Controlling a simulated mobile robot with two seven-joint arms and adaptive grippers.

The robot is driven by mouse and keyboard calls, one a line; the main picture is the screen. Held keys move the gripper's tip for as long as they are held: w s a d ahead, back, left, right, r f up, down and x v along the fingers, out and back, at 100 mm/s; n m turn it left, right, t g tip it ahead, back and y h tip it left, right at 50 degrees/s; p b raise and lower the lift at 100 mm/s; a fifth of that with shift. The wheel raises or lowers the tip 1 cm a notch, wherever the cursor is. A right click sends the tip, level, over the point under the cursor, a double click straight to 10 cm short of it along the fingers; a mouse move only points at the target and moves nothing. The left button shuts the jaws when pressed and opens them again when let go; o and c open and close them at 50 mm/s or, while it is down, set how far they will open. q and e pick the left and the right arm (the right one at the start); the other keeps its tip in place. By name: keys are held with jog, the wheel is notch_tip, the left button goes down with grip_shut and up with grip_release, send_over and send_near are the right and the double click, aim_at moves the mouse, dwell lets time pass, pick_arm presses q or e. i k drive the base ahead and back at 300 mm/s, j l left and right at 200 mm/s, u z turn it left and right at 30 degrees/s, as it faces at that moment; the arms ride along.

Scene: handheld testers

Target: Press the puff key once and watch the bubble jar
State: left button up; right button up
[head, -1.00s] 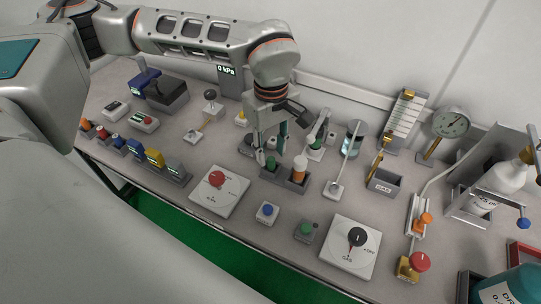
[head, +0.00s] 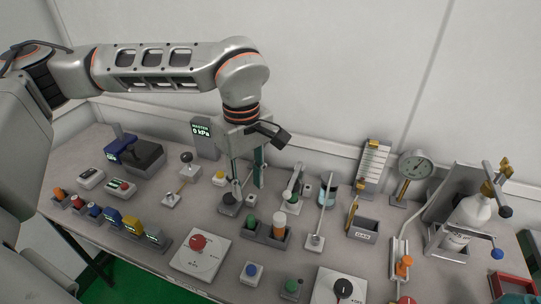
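A glass jar with bluish liquid (head: 327,190), apparently the bubble jar, stands at the back of the bench, right of the middle. I cannot make out bubbles in it. No label lets me tell which control is the puff key. My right gripper is out of view.
A red knob plate (head: 198,256) is at front left. A gauge (head: 416,164) and a wash bottle (head: 469,215) stand at right. A display reading 0 kPa (head: 203,132) is behind.

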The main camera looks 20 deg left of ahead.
aim_at(251, 269)
jog(key=k, duration=1)
